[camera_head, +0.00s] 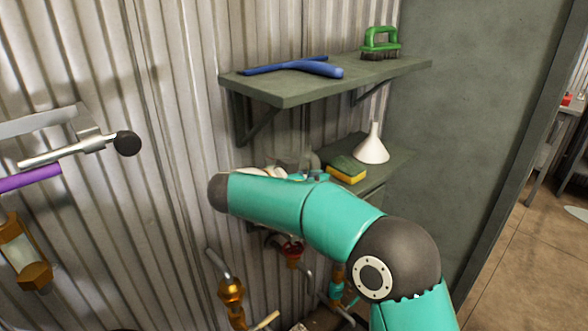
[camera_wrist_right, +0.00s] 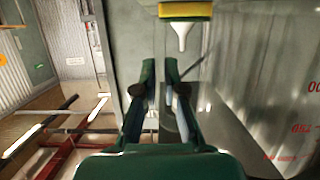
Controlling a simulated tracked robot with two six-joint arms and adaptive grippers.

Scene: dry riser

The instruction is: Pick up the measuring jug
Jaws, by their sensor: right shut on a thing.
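The measuring jug (camera_head: 289,160) is a clear, faint shape at the lower shelf, just behind my right forearm in the head view. Most of it is hidden by my arm. My right gripper (camera_wrist_right: 160,70) is shut on the jug, and its two dark green fingers stand close together in the right wrist view. The jug is see-through there, so its outline and the exact place of the grip are hard to tell. I cannot tell whether it touches the shelf. My left gripper is not in view.
A yellow-green sponge (camera_head: 346,169) and a white funnel (camera_head: 371,146) stand on the lower shelf (camera_head: 392,164), right of the jug. The upper shelf (camera_head: 290,92) overhead holds a blue squeegee (camera_head: 300,67) and a green brush (camera_head: 381,43). Pipes and valves (camera_head: 231,291) lie below.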

